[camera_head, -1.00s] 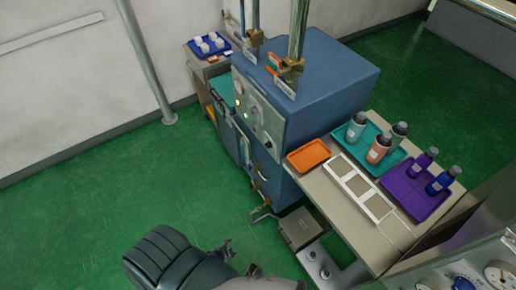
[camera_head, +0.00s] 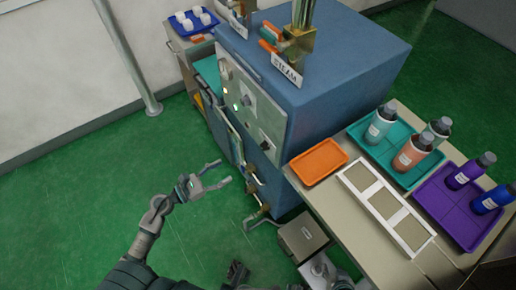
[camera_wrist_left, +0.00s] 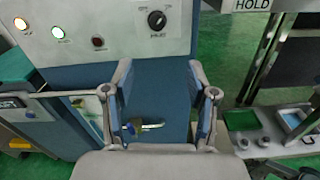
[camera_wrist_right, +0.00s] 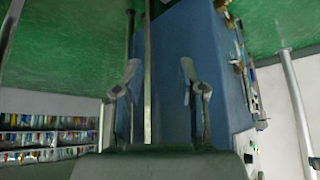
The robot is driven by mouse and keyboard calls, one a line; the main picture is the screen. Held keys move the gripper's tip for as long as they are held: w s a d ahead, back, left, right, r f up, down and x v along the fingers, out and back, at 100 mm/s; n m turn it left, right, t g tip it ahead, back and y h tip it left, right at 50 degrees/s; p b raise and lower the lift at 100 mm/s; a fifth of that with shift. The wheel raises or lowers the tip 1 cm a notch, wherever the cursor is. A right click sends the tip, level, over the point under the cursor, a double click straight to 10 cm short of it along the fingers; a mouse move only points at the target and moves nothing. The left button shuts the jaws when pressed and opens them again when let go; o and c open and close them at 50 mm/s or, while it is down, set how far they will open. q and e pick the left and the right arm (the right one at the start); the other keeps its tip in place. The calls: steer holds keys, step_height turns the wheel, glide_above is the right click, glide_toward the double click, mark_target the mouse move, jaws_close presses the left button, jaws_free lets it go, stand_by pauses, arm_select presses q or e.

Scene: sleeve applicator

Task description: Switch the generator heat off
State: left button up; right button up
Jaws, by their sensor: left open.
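The generator is a blue cabinet (camera_head: 335,70) with a grey control panel (camera_head: 250,105) on its front. In the left wrist view the panel (camera_wrist_left: 120,35) carries a black rotary knob (camera_wrist_left: 156,19) with small markings I cannot read fully, a lit white-orange lamp (camera_wrist_left: 20,23), a second lit lamp (camera_wrist_left: 57,32) and a dark reddish lamp (camera_wrist_left: 98,42). My left gripper (camera_head: 222,173) is open and empty, in front of the cabinet and below the panel, apart from the knob. My right gripper's fingers (camera_wrist_right: 160,90) stand apart in its wrist view, with nothing visible between them.
Brass valves and pipes with a STEAM label (camera_head: 287,70) rise from the cabinet top. A table at right holds an orange tray (camera_head: 318,162), a teal tray (camera_head: 372,150) and a purple tray (camera_head: 450,218), with bottles on the latter two. A vertical pole (camera_head: 130,60) stands left. Green floor is free at left.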

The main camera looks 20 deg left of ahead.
arm_select(q)
steer(key=p, duration=0.1)
glide_toward(261, 148)
steer(key=w, duration=0.1)
steer(key=x, duration=0.8)
steer(key=shift+s+d+p, duration=0.25)
steer(key=shift+d+p, duration=0.05)
steer(key=shift+d, duration=0.15)
steer(key=shift+a+f, duration=0.15)
steer(key=shift+a, duration=0.3)
steer(key=shift+c, duration=0.9)
steer(key=shift+d, duration=0.2)
steer(key=c, duration=0.8)
steer(key=shift+d, duration=0.1)
jaws_close()
arm_select(e)
steer(key=s+d+g, duration=0.1)
steer(key=s+g, duration=0.2)
steer(key=s, duration=0.3)
steer(key=shift+s+d+f+h, duration=0.2)
steer(key=shift+d+f+h, duration=0.1)
steer(key=shift+h, duration=0.1)
